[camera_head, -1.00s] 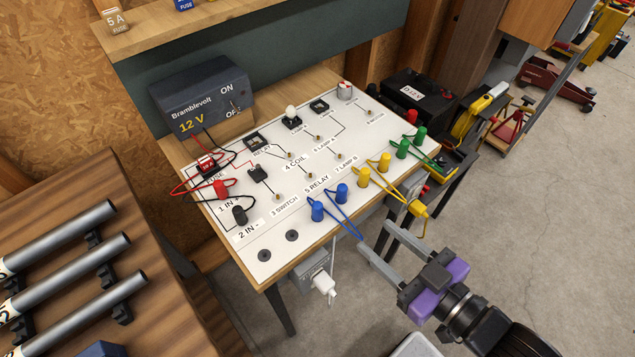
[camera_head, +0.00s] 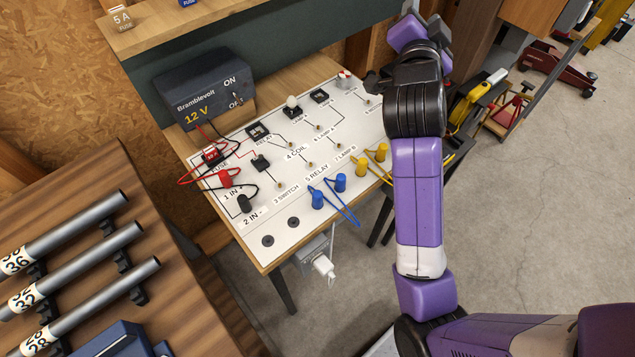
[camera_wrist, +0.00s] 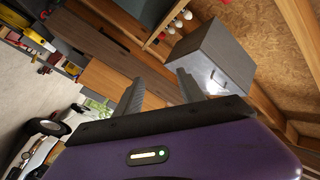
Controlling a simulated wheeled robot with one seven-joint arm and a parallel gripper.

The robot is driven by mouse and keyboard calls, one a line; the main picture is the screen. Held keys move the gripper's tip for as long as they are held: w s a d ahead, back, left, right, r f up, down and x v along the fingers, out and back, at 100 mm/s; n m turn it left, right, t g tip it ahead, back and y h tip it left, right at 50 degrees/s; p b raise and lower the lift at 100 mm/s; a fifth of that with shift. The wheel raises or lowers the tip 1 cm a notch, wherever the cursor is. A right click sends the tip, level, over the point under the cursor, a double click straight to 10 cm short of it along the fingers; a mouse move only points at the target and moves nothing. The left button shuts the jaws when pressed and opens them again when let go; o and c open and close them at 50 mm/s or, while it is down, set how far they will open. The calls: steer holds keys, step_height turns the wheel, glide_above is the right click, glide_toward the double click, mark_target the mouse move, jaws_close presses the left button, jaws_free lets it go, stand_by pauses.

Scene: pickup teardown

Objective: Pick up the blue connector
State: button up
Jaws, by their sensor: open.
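The blue connector (camera_head: 317,199) is a pair of upright blue plugs joined by a looped blue lead. It stands on the front part of the white circuit board (camera_head: 289,258), and its lead hangs over the front edge. My gripper (camera_wrist: 160,78) is open and empty in the wrist view, its two grey fingers pointing toward wooden cabinets and a grey box. In the head view my arm rises right of the board, and its purple end is at the top edge. My gripper is well away from the blue connector.
Yellow plugs (camera_head: 381,152) stand just right of the blue connector, close to my arm. A red plug (camera_head: 226,178) and black plug (camera_head: 244,204) stand at left. The 12 V supply (camera_head: 204,100) is behind. Metal tubes (camera_head: 80,265) lie on a wooden rack at lower left.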

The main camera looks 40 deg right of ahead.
steer(key=d+f+m+g, duration=0.1)
steer(key=d+m+g, duration=0.15)
steer(key=m, duration=0.25)
steer(key=m+g+y, duration=0.9)
steer(key=m+y, duration=0.3)
steer(key=y, duration=0.3)
glide_above(318, 194)
steer(key=shift+t, duration=0.25)
steer(key=f, duration=1.9)
steer(key=shift+w, duration=0.3)
steer(key=shift+a+f, duration=0.2)
steer(key=f, duration=0.2)
steer(key=f+p, duration=0.1)
steer(key=f, duration=0.4)
steer(key=shift+s+d+f, duration=0.15)
steer(key=shift+s+d, duration=0.05)
steer(key=shift+s, duration=0.05)
steer(key=shift+c, duration=0.3)
